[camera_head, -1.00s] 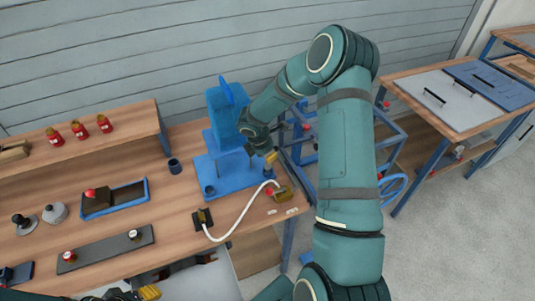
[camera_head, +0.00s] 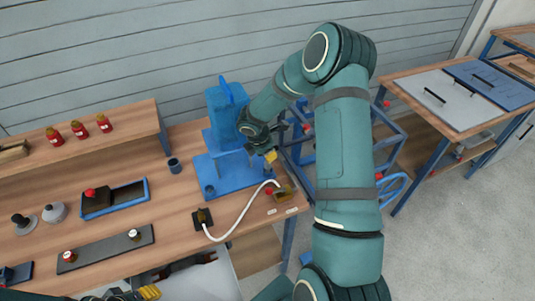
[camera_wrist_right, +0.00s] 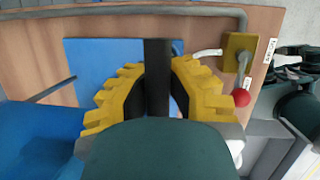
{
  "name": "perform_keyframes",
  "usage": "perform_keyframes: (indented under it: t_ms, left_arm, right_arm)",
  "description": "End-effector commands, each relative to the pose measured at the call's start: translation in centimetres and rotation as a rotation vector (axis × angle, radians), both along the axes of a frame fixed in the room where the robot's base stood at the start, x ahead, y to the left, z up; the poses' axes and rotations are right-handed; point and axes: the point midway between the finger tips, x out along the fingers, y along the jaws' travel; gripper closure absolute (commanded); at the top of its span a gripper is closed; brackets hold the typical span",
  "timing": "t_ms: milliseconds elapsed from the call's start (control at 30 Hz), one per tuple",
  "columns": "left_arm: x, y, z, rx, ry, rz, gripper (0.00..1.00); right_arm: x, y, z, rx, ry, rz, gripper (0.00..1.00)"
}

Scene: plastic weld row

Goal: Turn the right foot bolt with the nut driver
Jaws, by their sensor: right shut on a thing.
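A blue machine (camera_head: 224,112) stands on a blue base plate (camera_head: 225,177) at the back edge of the table. My right gripper (camera_head: 270,156), with yellow fingers, is over the right end of that plate. In the right wrist view its fingers (camera_wrist_right: 158,85) are shut on a dark upright shaft, the nut driver (camera_wrist_right: 157,70). The right foot bolt is hidden or too small to make out, so I cannot tell whether the driver touches it. My left gripper (camera_head: 148,292) is at the bottom edge, partly cut off; its opening is unclear.
A white cable (camera_head: 240,218) runs from a dark plate (camera_head: 202,219) to a brass box (camera_head: 285,192) near the table's right edge. A blue-rimmed tray (camera_head: 125,197), a dark strip (camera_head: 105,250) and a dark cup (camera_head: 174,165) are to the left. A blue frame stands right of the table.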

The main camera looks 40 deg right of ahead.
Motion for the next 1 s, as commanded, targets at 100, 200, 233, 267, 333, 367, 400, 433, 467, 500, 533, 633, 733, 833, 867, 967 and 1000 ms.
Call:
perform_keyframes:
  t_ms: [100, 200, 233, 267, 333, 367, 400, 433, 467, 500, 533, 633, 733, 833, 867, 967, 1000]
  left_arm:
    - [0.0, 0.0, 0.0, 0.000, 0.000, 0.000, 0.54]
    - [0.0, 0.0, -0.1, 0.000, 0.000, 0.000, 0.54]
    - [0.0, 0.0, -0.2, 0.000, 0.000, 0.000, 0.54]
    - [0.0, 0.0, -0.3, 0.000, 0.000, 0.000, 0.54]
    - [0.0, 0.0, -0.5, 0.000, 0.000, 0.000, 0.54]
    - [0.0, 0.0, -0.6, 0.000, 0.000, 0.000, 0.54]
    - [0.0, 0.0, -0.8, 0.000, 0.000, 0.000, 0.54]
    - [0.0, 0.0, -0.9, 0.000, 0.000, 0.000, 0.54]
    - [0.0, 0.0, -1.0, 0.000, 0.000, 0.000, 0.54]
    - [0.0, 0.0, -1.1, 0.000, 0.000, 0.000, 0.54]
    - [0.0, 0.0, -1.2, 0.000, 0.000, 0.000, 0.54]
    - [0.0, 0.0, -1.3, 0.000, 0.000, 0.000, 0.54]
    - [0.0, 0.0, -1.3, 0.000, 0.000, 0.000, 0.54]
    - [0.0, 0.0, -1.2, 0.000, 0.000, 0.000, 0.54]
    - [0.0, 0.0, -1.2, 0.000, 0.000, 0.000, 0.54]
    - [0.0, 0.0, -1.3, 0.000, 0.000, 0.000, 0.54]
    - [0.0, 0.0, -1.3, 0.000, 0.000, 0.000, 0.54]
  right_arm:
    - [0.0, 0.0, 0.0, 0.000, -0.001, 0.000, 1.00]
    - [0.0, 0.0, -0.1, 0.000, -0.001, 0.000, 1.00]
    - [0.0, 0.0, -0.2, 0.000, -0.001, 0.000, 1.00]
    - [0.0, 0.0, -0.3, 0.000, -0.001, 0.000, 1.00]
    - [0.0, 0.0, -0.6, 0.000, -0.001, 0.000, 1.00]
    - [0.0, 0.0, -0.7, 0.000, -0.001, 0.000, 1.00]
    - [0.0, 0.0, -0.8, 0.000, -0.001, 0.000, 1.00]
    - [0.0, 0.0, -1.0, 0.000, -0.001, 0.000, 1.00]
    - [0.0, 0.0, -1.1, 0.000, -0.001, 0.000, 1.00]
    - [0.0, 0.0, -1.2, 0.000, -0.001, 0.000, 1.00]
    - [0.0, 0.0, -1.3, 0.000, -0.001, 0.000, 1.00]
    - [0.0, 0.0, -1.4, 0.000, -0.001, 0.000, 1.00]
    - [0.0, 0.0, -1.4, 0.000, -0.001, 0.000, 1.00]
    - [0.0, 0.0, -1.4, 0.000, -0.001, 0.000, 1.00]
    - [0.0, 0.0, -1.4, 0.000, -0.001, 0.000, 1.00]
    - [0.0, 0.0, -1.4, 0.000, -0.002, 0.001, 1.00]
    - [0.0, 0.0, -1.4, -0.001, -0.002, 0.001, 1.00]
